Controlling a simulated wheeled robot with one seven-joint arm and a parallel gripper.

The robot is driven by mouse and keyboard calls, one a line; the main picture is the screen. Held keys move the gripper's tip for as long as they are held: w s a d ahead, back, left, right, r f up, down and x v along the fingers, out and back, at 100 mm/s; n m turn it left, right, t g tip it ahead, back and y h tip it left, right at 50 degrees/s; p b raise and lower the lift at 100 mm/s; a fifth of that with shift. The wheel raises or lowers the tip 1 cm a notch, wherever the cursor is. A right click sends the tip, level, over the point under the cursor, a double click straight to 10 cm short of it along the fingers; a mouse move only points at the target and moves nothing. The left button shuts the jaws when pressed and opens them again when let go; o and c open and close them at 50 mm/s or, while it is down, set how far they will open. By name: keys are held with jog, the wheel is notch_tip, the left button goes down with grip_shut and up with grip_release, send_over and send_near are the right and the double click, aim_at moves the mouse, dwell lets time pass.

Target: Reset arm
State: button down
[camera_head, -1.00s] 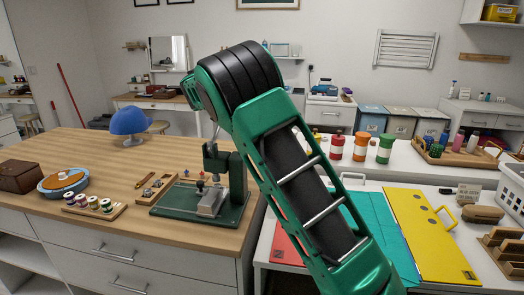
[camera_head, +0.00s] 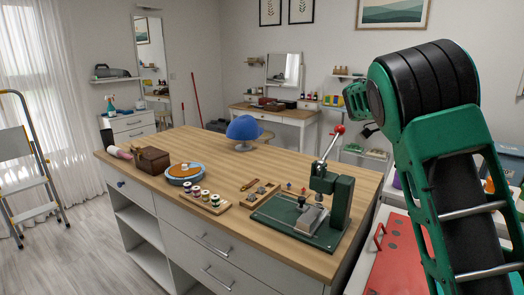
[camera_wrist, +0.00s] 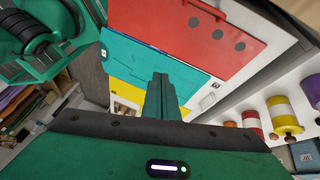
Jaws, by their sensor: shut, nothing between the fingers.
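My green and black arm (camera_head: 440,150) fills the right side of the head view, bent at a black-banded joint near the top. My gripper's fingers (camera_wrist: 162,95) show in the wrist view, pressed together with nothing between them. Beyond them in that view are a red panel (camera_wrist: 185,28), a teal panel (camera_wrist: 140,52) and a yellow panel (camera_wrist: 122,68). The fingers overlap the teal and yellow panels in the picture; I see no clear contact. In the head view I cannot make out the fingertips.
A wooden-topped counter (camera_head: 165,148) holds a green press (camera_head: 335,205) with a red-knobbed lever, a blue dome (camera_head: 243,128), a brown box (camera_head: 152,160) and a spool rack (camera_head: 207,200). A stepladder (camera_head: 25,175) stands left. The floor (camera_head: 95,255) before the counter is clear.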

jog(key=s+d+f+n+y, duration=0.1)
jog(key=s+d+n, duration=0.3)
jog(key=s, duration=0.4)
jog(key=s+d+f+n+y, duration=0.1)
jog(key=s+d+f+n, duration=0.2)
jog(key=s, duration=0.5)
jog(key=s+a+f+n+t, duration=0.2)
jog(key=s+a+f+n, duration=0.1)
jog(key=s, duration=0.4)
jog(key=s+a+f+n+t+y, duration=0.1)
jog(key=s+a+f+n+t, duration=0.1)
jog(key=s+a+n, duration=0.3)
jog(key=s+f+n, duration=0.1)
jog(key=s, duration=0.1)
jog(key=shift+s+a+y, duration=0.2)
jog(key=shift+s+y, duration=0.1)
